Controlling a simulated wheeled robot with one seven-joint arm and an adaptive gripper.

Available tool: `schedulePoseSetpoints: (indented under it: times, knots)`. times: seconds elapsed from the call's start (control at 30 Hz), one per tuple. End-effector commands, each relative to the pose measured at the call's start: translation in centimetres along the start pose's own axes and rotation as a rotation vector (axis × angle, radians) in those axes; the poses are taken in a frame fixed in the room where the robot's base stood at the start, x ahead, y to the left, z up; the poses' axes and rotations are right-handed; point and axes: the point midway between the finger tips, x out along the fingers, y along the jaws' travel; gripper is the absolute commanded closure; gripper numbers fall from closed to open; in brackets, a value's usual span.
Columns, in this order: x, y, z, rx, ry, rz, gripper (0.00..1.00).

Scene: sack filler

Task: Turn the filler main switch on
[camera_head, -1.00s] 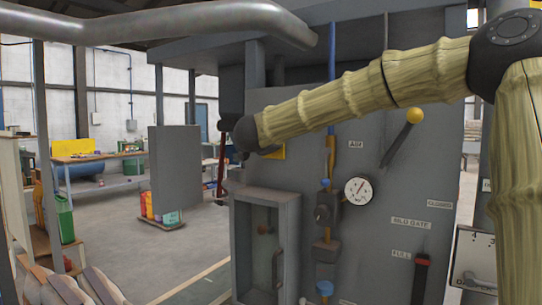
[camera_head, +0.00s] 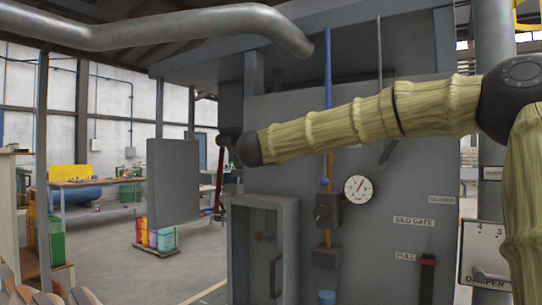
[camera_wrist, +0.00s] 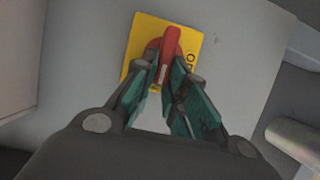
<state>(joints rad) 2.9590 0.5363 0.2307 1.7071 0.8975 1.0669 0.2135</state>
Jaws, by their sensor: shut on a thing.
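The main switch is a red handle (camera_wrist: 171,42) on a yellow plate (camera_wrist: 146,34), set on a grey panel in the wrist view. Dark letters on the plate are partly covered. My gripper (camera_wrist: 165,76) has its green-padded fingers on both sides of the handle's near end and is shut on it. The handle's far end sticks out beyond the fingertips, pointing nearly straight up in the picture. In the head view my forearm hides the switch and the gripper fingers.
The grey filler panel (camera_head: 385,225) carries a round gauge (camera_head: 357,188), a valve (camera_head: 326,211) and a red-topped silo gate lever (camera_head: 427,264). A glazed cabinet (camera_head: 262,245) stands below my forearm.

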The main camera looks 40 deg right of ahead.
Motion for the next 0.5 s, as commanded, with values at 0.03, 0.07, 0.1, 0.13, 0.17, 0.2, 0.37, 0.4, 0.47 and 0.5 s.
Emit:
schedulePoseSetpoints:
  times: [0.03, 0.07, 0.1, 0.13, 0.17, 0.2, 0.37, 0.4, 0.47, 0.5]
  knots:
    - [0.04, 0.39, -0.04, 0.002, 0.001, 0.003, 1.0]
    - [0.04, 0.38, -0.03, 0.004, 0.001, 0.003, 1.0]
    - [0.04, 0.37, -0.03, 0.005, 0.001, 0.002, 1.0]
    - [0.03, 0.36, -0.03, 0.006, 0.001, 0.002, 1.0]
    - [0.04, 0.36, -0.03, 0.006, 0.001, 0.002, 1.0]
    - [0.03, 0.35, -0.02, 0.006, 0.001, 0.002, 1.0]
    - [0.03, 0.37, -0.01, 0.006, 0.001, 0.003, 1.0]
    - [0.03, 0.38, -0.01, 0.005, 0.001, 0.003, 1.0]
    - [0.03, 0.38, -0.01, 0.005, 0.001, 0.003, 0.8]
    - [0.03, 0.39, 0.0, 0.005, 0.001, 0.003, 0.73]
